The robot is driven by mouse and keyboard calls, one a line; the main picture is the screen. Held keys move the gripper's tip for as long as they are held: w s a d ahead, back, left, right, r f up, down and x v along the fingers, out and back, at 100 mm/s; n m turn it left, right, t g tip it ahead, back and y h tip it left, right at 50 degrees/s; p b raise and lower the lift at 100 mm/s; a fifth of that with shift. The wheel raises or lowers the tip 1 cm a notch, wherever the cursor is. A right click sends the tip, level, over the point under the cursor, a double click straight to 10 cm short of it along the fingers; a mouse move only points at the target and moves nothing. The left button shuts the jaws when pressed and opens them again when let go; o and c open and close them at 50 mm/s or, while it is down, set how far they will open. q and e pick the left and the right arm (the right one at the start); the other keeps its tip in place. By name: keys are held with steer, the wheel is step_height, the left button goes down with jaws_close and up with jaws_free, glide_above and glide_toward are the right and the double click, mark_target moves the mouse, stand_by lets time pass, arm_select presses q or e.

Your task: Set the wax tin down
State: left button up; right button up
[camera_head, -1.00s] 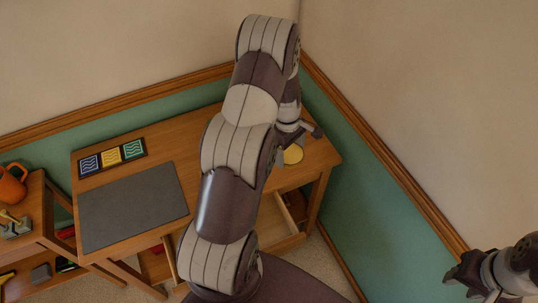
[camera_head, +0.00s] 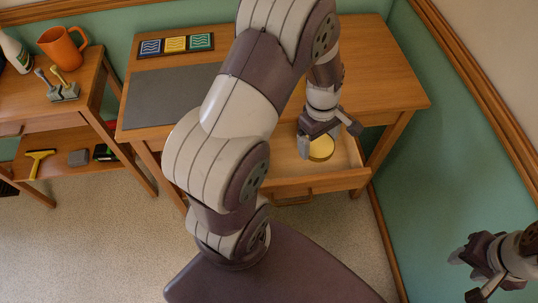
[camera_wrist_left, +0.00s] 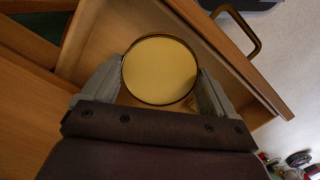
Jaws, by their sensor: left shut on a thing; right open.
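The wax tin (camera_head: 321,149) is round with a yellow top and dark rim. My left gripper (camera_head: 328,137) is shut on it; in the left wrist view the tin (camera_wrist_left: 160,69) sits between both fingers (camera_wrist_left: 155,88). The tin is over the open desk drawer (camera_head: 348,157), inside its outline as seen from the head. Whether it touches the drawer floor I cannot tell. The drawer's bare wooden inside (camera_wrist_left: 98,40) shows beside the tin in the wrist view. My right gripper (camera_head: 467,273) is open and empty at the lower right, away from the desk.
The desk (camera_head: 375,60) carries a dark grey mat (camera_head: 172,95) and a panel of wavy tiles (camera_head: 176,45). A side shelf at left holds an orange mug (camera_head: 63,48), a white bottle (camera_head: 14,50) and small tools. The desk's right top is clear.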

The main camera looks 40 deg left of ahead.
mark_target(313, 168)
arm_select(q)
steer(key=shift+f, duration=0.3)
step_height(313, 168, down, 10)
steer(key=b, duration=0.2)
steer(key=shift+r+b, duration=0.25)
steer(key=shift+b, duration=0.05)
steer(key=o, duration=0.9)
steer(key=shift+f, duration=0.15)
steer(key=r+p, duration=0.1)
steer(key=r, duration=0.3)
steer(key=a+r+p, duration=0.1)
steer(key=r, duration=0.3)
steer(key=r+p, duration=0.1)
steer(key=r, duration=0.3)
steer(key=shift+w+a, duration=0.15)
steer(key=shift+w, duration=0.05)
steer(key=r+m, duration=0.1)
steer(key=m, duration=0.1)
steer(key=s+d+r+m, duration=0.2)
steer(key=m, duration=0.1)
steer(key=shift+r+m+y, duration=0.1)
steer(key=shift+m+y, duration=0.2)
steer(key=s+d+r+m+t, duration=0.1)
steer(key=s+m, duration=0.4)
steer(key=m, duration=0.5)
steer(key=shift+s+d+r+t+y, duration=0.2)
steer(key=shift+d+r+t+y, duration=0.15)
steer(key=shift+d+r, duration=0.5)
